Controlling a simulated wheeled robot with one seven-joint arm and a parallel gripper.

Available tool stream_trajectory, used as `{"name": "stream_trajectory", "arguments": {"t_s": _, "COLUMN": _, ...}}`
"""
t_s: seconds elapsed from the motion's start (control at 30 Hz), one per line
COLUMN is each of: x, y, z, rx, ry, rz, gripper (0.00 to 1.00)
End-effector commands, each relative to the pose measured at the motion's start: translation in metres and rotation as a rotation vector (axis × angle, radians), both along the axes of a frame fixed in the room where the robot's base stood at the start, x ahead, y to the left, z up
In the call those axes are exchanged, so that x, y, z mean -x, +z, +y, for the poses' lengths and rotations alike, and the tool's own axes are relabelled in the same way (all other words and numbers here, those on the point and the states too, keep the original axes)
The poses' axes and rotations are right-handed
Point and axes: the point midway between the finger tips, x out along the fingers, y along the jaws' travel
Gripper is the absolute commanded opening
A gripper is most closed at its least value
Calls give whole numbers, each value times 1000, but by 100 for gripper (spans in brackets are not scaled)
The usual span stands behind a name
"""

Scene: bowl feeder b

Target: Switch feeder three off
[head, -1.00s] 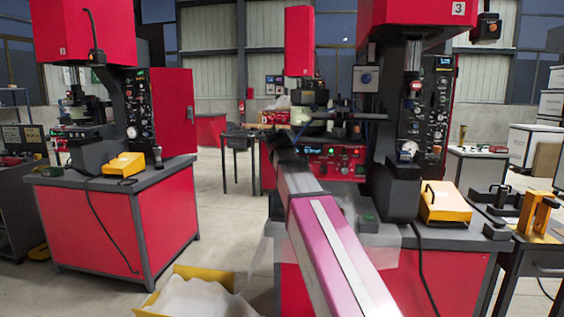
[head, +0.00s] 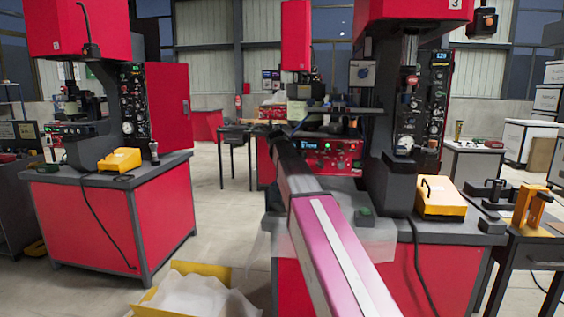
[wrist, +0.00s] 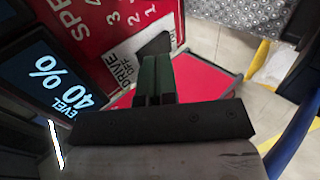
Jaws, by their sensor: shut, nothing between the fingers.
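Machine three, marked 3 (head: 455,4), stands right of centre in the head view. A red control box (head: 345,157) with a lit display and a green light sits on its bench, behind my arm. In the wrist view, a red panel (wrist: 95,22) shows a speed scale and a DRIVE OFF label (wrist: 122,68), beside a display (wrist: 45,78) reading LEVEL 40 %. A dark block (wrist: 157,45), perhaps the drive switch, lies just beyond my fingertips. My gripper (wrist: 156,72) is shut and empty, close to the label. I cannot tell whether it touches the block.
A yellow box (head: 440,198) and a small dark block with a green top (head: 364,212) rest on the bench. A dark column (head: 392,150) rises right of my arm. A similar machine (head: 85,110) stands left, beyond open floor.

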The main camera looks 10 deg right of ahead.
Motion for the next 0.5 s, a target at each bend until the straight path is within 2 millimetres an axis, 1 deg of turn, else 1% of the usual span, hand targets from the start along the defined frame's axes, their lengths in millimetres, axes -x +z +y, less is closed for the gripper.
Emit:
{"name": "stream_trajectory", "arguments": {"t_s": 0.1, "x": -8, "y": 3, "z": -2, "rx": 0, "ry": 0, "rz": 0, "gripper": 0}}
{"name": "stream_trajectory", "arguments": {"t_s": 0.17, "x": -5, "y": 2, "z": -2, "rx": 0, "ry": 0, "rz": 0, "gripper": 0}}
{"name": "stream_trajectory", "arguments": {"t_s": 0.37, "x": -6, "y": 2, "z": -2, "rx": 0, "ry": 0, "rz": 0, "gripper": 0}}
{"name": "stream_trajectory", "arguments": {"t_s": 0.5, "x": -6, "y": 6, "z": -2, "rx": 0, "ry": 0, "rz": -1, "gripper": 0}}
